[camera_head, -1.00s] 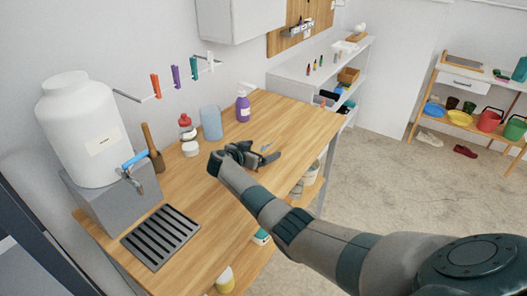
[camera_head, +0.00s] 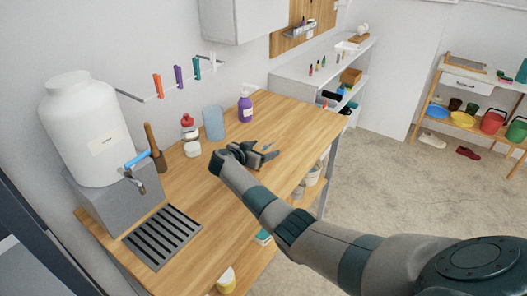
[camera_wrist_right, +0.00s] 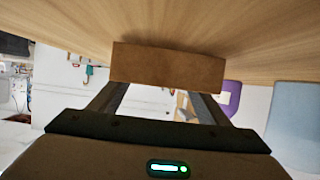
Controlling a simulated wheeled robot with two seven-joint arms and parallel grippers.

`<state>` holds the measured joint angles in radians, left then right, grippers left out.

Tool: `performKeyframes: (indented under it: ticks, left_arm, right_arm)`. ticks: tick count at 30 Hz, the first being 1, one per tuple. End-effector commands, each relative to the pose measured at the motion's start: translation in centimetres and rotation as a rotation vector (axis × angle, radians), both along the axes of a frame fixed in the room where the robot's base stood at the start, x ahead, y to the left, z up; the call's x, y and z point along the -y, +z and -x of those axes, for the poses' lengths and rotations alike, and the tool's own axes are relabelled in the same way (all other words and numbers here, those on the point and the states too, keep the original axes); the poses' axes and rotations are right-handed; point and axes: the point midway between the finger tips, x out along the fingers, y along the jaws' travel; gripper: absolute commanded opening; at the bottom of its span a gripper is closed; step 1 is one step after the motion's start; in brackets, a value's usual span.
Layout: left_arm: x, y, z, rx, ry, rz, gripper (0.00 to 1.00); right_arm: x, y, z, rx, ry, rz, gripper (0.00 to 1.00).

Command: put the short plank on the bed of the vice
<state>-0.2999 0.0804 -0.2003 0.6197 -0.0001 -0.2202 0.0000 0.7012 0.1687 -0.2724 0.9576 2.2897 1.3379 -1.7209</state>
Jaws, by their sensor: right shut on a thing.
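In the right wrist view, the gripper (camera_wrist_right: 165,90) is shut on the short plank (camera_wrist_right: 168,68), a plain brown block held across the fingertips. The worktop surface is close to the plank; whether they touch I cannot tell. In the head view the hand mostly hides the plank. I cannot make out the vice in either view. My left gripper is not in view.
On the worktop (camera_head: 290,122) are a purple spray bottle (camera_head: 245,107), a blue cup (camera_head: 213,123), a red-topped bottle (camera_head: 189,135), a wooden-handled tool (camera_head: 155,148), a large white dispenser (camera_head: 85,130) and a dark slotted tray (camera_head: 162,237). The worktop's far right is clear.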

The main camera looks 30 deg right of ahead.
Motion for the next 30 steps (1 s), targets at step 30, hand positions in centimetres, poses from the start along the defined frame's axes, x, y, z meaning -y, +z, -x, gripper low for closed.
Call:
performKeyframes:
  ticks: [30]
  left_arm:
    - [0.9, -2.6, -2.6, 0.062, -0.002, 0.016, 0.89]
  right_arm:
    - [11.3, 10.4, 1.5, 0.002, -0.002, 0.001, 0.40]
